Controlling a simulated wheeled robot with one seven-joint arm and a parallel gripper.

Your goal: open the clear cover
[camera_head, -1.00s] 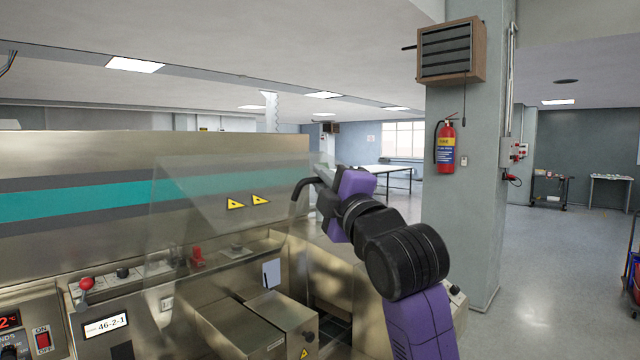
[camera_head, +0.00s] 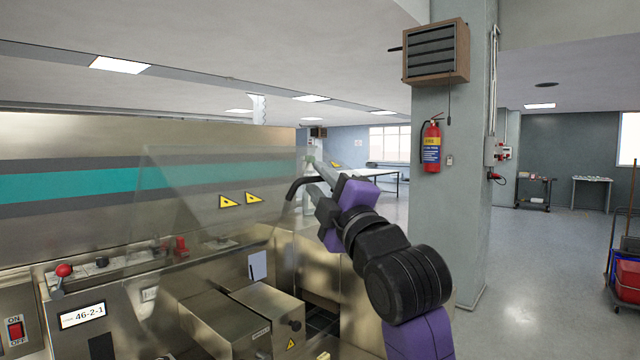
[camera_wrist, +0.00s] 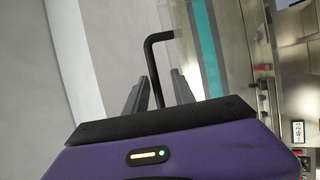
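The clear cover (camera_head: 205,180) is a tilted see-through panel over the metal machine, with two yellow warning triangles on it. It also shows in the wrist view (camera_wrist: 179,25). Its black bent handle (camera_head: 297,184) stands out at the cover's right end; the handle (camera_wrist: 149,58) also shows in the wrist view. My gripper (camera_wrist: 161,76) has its two grey fingers apart, with the handle's bar running between them. The bar is close to the left finger, and a gap shows toward the right one. Contact cannot be told. In the head view, my gripper (camera_head: 313,172) is small and partly hidden.
Under the cover are a metal box (camera_head: 268,312) and a white card (camera_head: 257,266). A red-knobbed lever (camera_head: 64,271) and a control panel are at the left. A pillar with a fire extinguisher (camera_head: 431,145) stands right of my arm. Open floor lies farther right.

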